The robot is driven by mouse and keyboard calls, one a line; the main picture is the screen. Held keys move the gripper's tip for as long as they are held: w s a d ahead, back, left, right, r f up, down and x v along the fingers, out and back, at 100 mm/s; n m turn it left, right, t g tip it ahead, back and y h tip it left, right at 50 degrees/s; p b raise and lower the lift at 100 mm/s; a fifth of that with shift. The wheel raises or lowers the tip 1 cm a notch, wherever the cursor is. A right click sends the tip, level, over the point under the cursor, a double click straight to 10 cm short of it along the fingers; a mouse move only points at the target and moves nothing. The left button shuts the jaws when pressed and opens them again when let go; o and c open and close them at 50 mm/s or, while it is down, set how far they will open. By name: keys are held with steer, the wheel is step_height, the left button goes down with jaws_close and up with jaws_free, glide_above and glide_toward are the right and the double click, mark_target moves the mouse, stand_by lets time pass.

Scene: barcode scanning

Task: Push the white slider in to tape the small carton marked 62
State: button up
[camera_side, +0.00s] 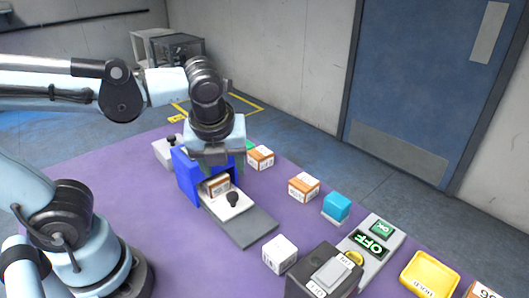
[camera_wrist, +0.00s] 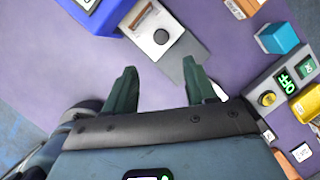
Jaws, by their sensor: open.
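The white slider (camera_side: 232,206) with its black knob (camera_side: 233,198) rests on a grey base plate (camera_side: 250,226) at the mouth of the blue frame (camera_side: 187,177). A small brown and white carton (camera_side: 216,185) sits at the slider's inner end, partly under the frame; its number is not legible. In the wrist view, the slider (camera_wrist: 148,28) and knob (camera_wrist: 161,36) lie just beyond my gripper (camera_wrist: 160,67). Its two dark green fingers are apart with nothing between them. In the side view, my wrist hangs over the frame and its fingertips are hidden.
Two cartons (camera_side: 260,157) (camera_side: 303,187), a cyan block (camera_side: 337,206) and a white cube (camera_side: 280,253) stand right of the base plate. Purple table left of the plate is clear.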

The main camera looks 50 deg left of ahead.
mark_target(232, 195)
steer(key=shift+m, duration=0.9)
steer(key=shift+x, duration=6.05)
steer(key=shift+c, duration=0.5)
jaws_close()
